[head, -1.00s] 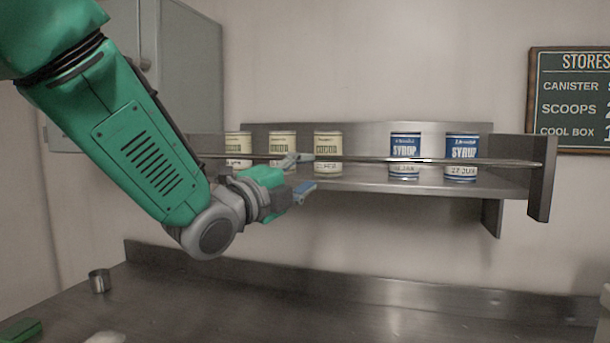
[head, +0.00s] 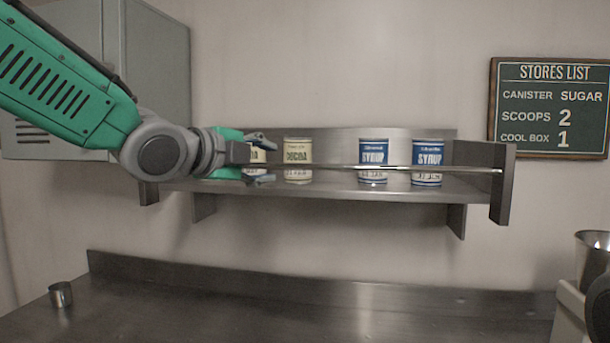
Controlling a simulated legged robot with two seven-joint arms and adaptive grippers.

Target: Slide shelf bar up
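The shelf bar (head: 400,168) is a thin metal rod running along the front of the wall shelf (head: 340,187), in front of the cans. Its right end meets the shelf's right end plate; its left part is hidden behind my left gripper. My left gripper (head: 263,160) is at the left part of the shelf, with one finger above the bar's level and one below. The fingers are apart, with the bar's line between them; I cannot tell whether either touches it.
Cocoa cans (head: 298,152) and blue syrup cans (head: 373,154) stand on the shelf behind the bar. A grey cabinet (head: 160,70) hangs at left. A small metal cup (head: 60,294) stands on the mostly clear steel counter (head: 270,310). A larger metal cup (head: 590,255) is at right.

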